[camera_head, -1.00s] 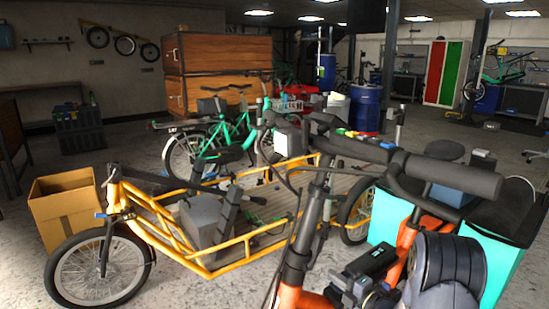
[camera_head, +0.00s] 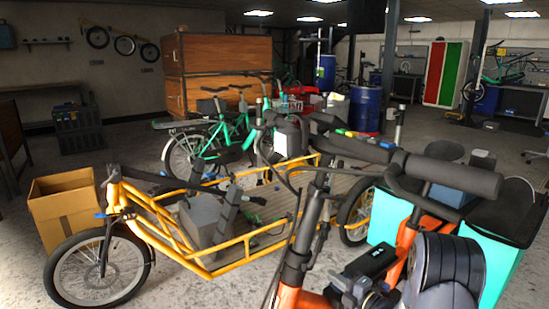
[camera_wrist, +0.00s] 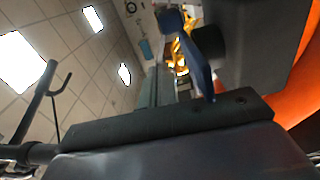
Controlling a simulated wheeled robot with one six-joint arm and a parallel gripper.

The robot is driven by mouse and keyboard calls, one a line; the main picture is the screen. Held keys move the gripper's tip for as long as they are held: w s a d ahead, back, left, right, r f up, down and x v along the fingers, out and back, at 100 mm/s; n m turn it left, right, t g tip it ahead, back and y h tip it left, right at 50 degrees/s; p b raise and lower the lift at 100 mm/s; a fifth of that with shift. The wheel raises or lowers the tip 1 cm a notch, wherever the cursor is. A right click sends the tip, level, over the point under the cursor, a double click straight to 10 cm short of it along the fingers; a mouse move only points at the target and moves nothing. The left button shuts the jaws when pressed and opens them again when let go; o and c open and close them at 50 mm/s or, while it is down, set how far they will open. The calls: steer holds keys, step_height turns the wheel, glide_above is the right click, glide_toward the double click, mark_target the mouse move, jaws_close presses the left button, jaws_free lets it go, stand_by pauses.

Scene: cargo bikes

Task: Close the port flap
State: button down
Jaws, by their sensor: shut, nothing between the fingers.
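In the wrist view a narrow blue piece (camera_wrist: 204,78), which looks like the port flap, stands out beside a black round part (camera_wrist: 208,45) on a dark grey case (camera_wrist: 255,50). Whether the flap touches my gripper cannot be told. In the head view my gripper (camera_head: 343,286) is low at the front, shut and empty, close to a black box (camera_head: 368,262) on the orange cargo bike (camera_head: 398,258). The flap cannot be made out clearly in the head view. A dark part of my gripper seems to fill the bottom of the wrist view.
The orange bike's handlebar (camera_head: 455,175) and dark steering column (camera_head: 300,235) stand close around my arm. Turquoise boxes (camera_head: 490,262) are at the right. A yellow cargo bike (camera_head: 215,265) and a cardboard box (camera_head: 66,215) stand beyond, left. Open floor lies at the far left.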

steer(key=shift+t+h, duration=0.3)
steer(key=shift+t, duration=0.2)
steer(key=shift+w+d+r+p, duration=0.2)
steer(key=shift+r+p, duration=0.5)
steer(key=shift+r, duration=0.35)
steer(key=shift+w+d+r+p, duration=0.2)
steer(key=shift+r+p, duration=0.5)
steer(key=shift+r, duration=0.35)
steer(key=shift+w+d+r+p, duration=0.1)
steer(key=shift+d+r+p, duration=0.1)
steer(key=shift+r+p, duration=0.7)
steer(key=shift+r, duration=0.35)
steer(key=shift+s+d+r, duration=0.15)
steer(key=shift+a+f, duration=0.2)
